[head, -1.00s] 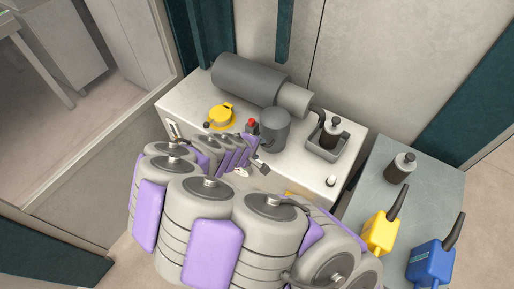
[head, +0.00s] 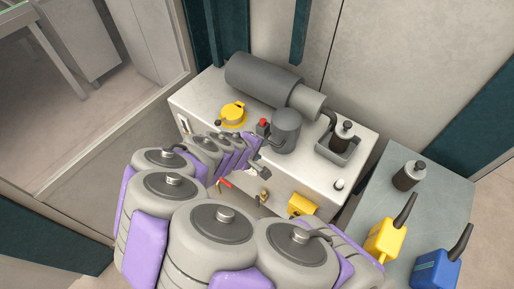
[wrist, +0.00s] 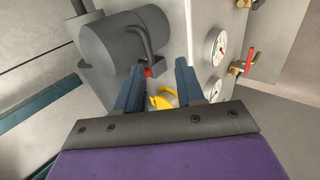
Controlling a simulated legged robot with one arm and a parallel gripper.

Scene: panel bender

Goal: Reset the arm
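My arm, grey with purple pads, fills the lower middle of the head view. My gripper (head: 257,167) is at its far end, in front of the near face of the white machine cabinet (head: 200,95). In the wrist view my gripper (wrist: 158,75) has its two dark blue fingers apart, with nothing held between them. A yellow part (wrist: 163,99) and a red knob (wrist: 148,73) show beyond the gap, on the machine. I cannot tell whether the gripper touches anything.
The cabinet top carries a grey cylinder (head: 264,82), a yellow cap (head: 234,112) and a bottle (head: 344,134) in a tray. A red-handled valve (wrist: 248,61) and gauges (wrist: 219,47) are on the cabinet. A side table (head: 440,195) holds yellow (head: 385,240) and blue (head: 436,272) cans.

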